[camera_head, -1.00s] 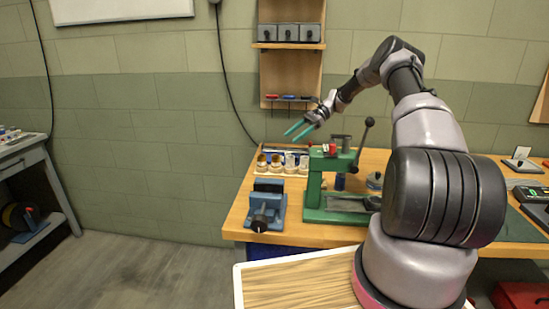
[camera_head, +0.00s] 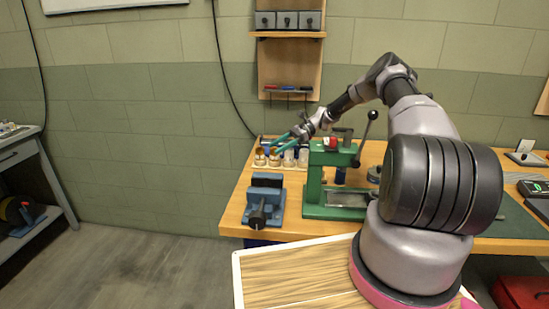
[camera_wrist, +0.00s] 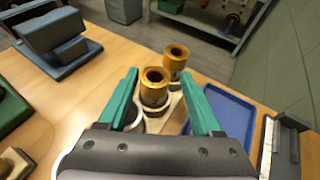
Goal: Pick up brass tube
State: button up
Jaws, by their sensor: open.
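Two brass tubes stand upright in a pale wooden holder at the back of the bench. In the wrist view the nearer brass tube (camera_wrist: 154,84) is between my open fingers and a little beyond their tips. The farther brass tube (camera_wrist: 175,58) stands just behind it, slightly right. In the head view the brass tubes (camera_head: 267,157) show small at the holder's left end, partly behind a finger. My gripper (camera_head: 272,144), with green fingers, is open and empty above the holder; it also shows in the wrist view (camera_wrist: 164,78). Neither finger visibly touches a tube.
A blue vise (camera_head: 265,197) stands at the bench's front left. A green press (camera_head: 318,180) with a lever stands right of the holder, close to my arm. A blue tray (camera_wrist: 222,110) lies beside the tubes. Bare wood (camera_wrist: 105,60) lies between vise and holder.

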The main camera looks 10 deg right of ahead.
jog(key=shift+x, duration=0.95)
grip_shut()
